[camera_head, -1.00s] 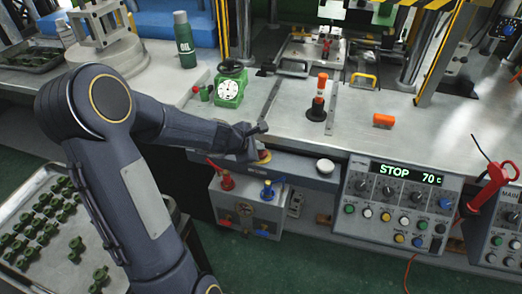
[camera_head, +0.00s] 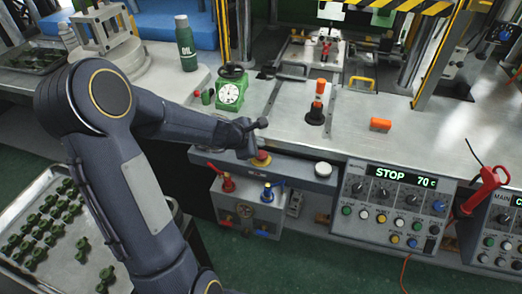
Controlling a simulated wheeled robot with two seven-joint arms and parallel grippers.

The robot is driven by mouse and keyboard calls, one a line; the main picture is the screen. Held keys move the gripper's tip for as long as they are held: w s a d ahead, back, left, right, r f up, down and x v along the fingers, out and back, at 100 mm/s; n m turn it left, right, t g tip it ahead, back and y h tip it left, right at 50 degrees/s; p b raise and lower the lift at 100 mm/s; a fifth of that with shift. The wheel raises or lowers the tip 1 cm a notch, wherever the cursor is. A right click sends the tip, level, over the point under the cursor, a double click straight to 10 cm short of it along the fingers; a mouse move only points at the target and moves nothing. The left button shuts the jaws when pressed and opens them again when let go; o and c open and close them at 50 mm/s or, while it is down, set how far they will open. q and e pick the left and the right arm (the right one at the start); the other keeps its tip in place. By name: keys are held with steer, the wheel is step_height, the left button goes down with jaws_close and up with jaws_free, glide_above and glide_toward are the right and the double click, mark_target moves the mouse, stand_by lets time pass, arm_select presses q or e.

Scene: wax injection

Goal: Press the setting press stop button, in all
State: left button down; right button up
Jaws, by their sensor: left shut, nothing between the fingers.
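The stop button, a red mushroom cap on a yellow base (camera_head: 261,159), sits at the left end of the grey strip along the bench's front edge. My left gripper (camera_head: 258,129) is shut and empty, just above and behind the button. Its wrist and fingers hide part of the surroundings, and I cannot tell whether a finger touches the cap. The control panel display (camera_head: 404,177) reads STOP and 70 c. My right gripper is not in view.
A white round button (camera_head: 323,170) sits farther right on the strip. A green dial gauge (camera_head: 231,91) stands behind the gripper. A red-handled tool (camera_head: 483,190) hangs at right.

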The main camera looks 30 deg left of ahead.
arm_select(q)
step_height(320, 180, up, 3)
steer(key=shift+r+p, duration=0.2)
steer(key=shift+p, duration=1)
steer(key=shift+f, duration=0.1)
